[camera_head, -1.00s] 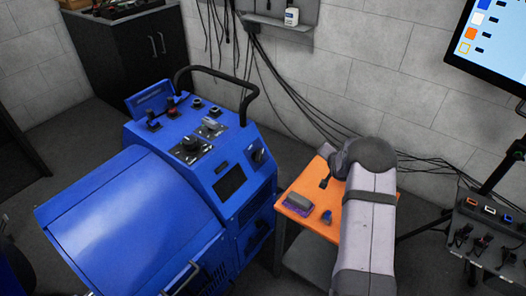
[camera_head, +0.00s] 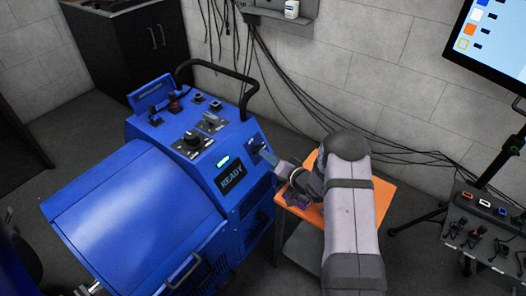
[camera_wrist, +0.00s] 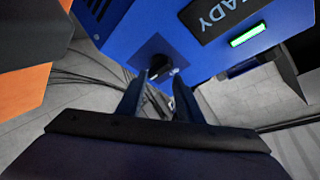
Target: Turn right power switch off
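A blue machine (camera_head: 125,200) fills the left and middle of the head view. On its right-hand face is a dark power switch plate with a black knob, which shows in the wrist view (camera_wrist: 157,64). My gripper (camera_head: 266,155) points at this plate in the head view and partly hides it. In the wrist view my gripper's two fingers (camera_wrist: 164,76) stand apart with the knob between or just beyond their tips. Contact with the knob cannot be made out. The machine's display (camera_head: 231,178) reads READY, and a green light (camera_head: 223,162) above it is lit.
An orange-topped table (camera_head: 376,204) stands right of the machine, under my arm; a purple item (camera_head: 292,198) lies on it. A black handle bar (camera_head: 247,92) rises behind the machine's panel. Cables hang along the wall. A monitor and a rack stand at the right.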

